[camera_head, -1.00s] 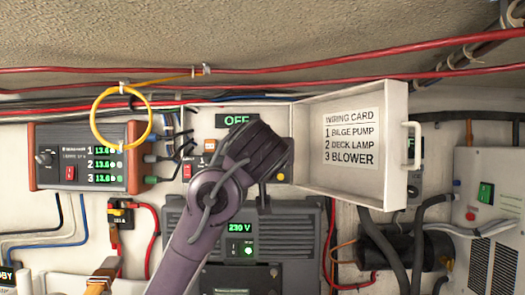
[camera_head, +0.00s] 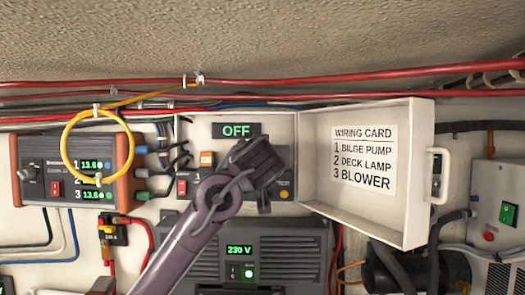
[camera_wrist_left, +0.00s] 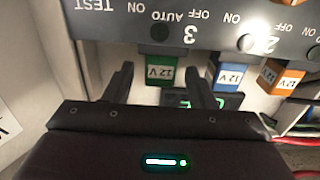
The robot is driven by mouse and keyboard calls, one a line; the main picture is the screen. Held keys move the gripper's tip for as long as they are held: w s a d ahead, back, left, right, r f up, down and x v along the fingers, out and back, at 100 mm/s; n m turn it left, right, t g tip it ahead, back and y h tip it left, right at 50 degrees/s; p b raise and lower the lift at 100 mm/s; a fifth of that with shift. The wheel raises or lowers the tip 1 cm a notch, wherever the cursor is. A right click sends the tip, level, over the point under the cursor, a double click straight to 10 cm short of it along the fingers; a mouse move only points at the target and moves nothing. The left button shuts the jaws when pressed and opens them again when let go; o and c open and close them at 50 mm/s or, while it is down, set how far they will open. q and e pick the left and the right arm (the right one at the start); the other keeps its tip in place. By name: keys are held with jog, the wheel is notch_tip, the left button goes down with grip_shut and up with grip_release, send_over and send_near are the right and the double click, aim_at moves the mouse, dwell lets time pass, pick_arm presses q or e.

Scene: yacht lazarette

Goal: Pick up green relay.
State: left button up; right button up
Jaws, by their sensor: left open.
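The green relay (camera_wrist_left: 160,62), a small block with a 12 V label, hangs from a dark grey panel in the left wrist view. My left gripper (camera_wrist_left: 160,76) is open, with one finger on either side of the relay's picture position. I cannot tell whether the fingertips reach beside it or touch it. In the head view my left wrist (camera_head: 258,163) covers the middle of the open white box, hiding the green relay and the fingers. My right gripper is not seen.
A blue relay (camera_wrist_left: 231,77) and an orange relay (camera_wrist_left: 279,77) sit close to the right of the green one. The box's open lid (camera_head: 365,215) stands to the right. A yellow cable loop (camera_head: 68,165) hangs at the left.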

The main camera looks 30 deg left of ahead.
pick_arm(q)
jog(key=shift+w+a, duration=0.15)
jog(key=shift+w, duration=0.15)
jog(key=c, duration=1)
jog(key=shift+c, duration=0.3)
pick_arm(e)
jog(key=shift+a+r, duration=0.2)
pick_arm(q)
jog(key=shift+r, duration=0.15)
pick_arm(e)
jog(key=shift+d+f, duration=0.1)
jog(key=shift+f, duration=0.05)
pick_arm(q)
jog(key=shift+r+b, duration=0.45)
jog(key=shift+b, duration=0.1)
jog(key=shift+s+d+r+b, duration=0.2)
jog(key=shift+s+r+b, duration=0.05)
jog(key=shift+r+b, duration=0.3)
jog(key=shift+s+d+r+b, duration=0.25)
jog(key=shift+r+b, duration=0.15)
jog(key=shift+b, duration=0.15)
jog(key=b+v, duration=0.7)
jog(key=v, duration=1)
jog(key=shift+r, duration=0.25)
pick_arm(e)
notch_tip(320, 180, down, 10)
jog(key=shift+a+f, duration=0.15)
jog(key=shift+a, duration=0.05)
